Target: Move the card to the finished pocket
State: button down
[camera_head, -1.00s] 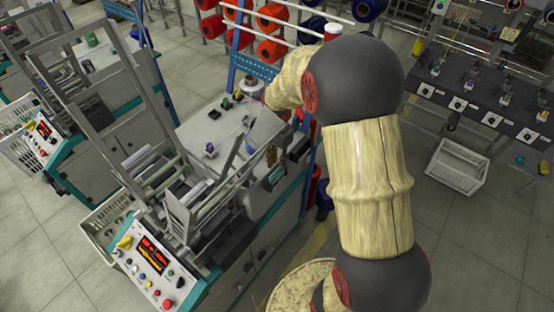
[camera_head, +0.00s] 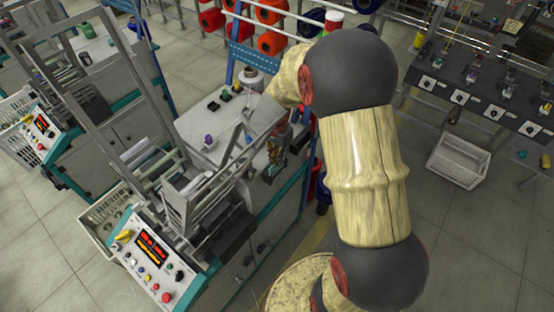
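My gripper (camera_head: 273,150) is small and partly hidden at the end of my arm, by the right end of the winding machine (camera_head: 190,132). It points down at the machine's side edge. I cannot tell whether its fingers are open or shut, or whether they hold anything. A dark pocket (camera_head: 270,174) hangs on the machine's side just below the gripper. A small pale patch beside it may be the card, but it is too small to be sure. I cannot tell which pocket is the finished one.
A control panel (camera_head: 152,257) with a red display stands at the machine's front. A purple bobbin (camera_head: 208,141) and small dark parts sit on the machine top. A rack of orange spools (camera_head: 272,42) stands behind. A white crate (camera_head: 458,160) lies on the open floor at right.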

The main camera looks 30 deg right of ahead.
jog(key=shift+r+p, duration=2.55)
jog(key=shift+r, duration=1.2)
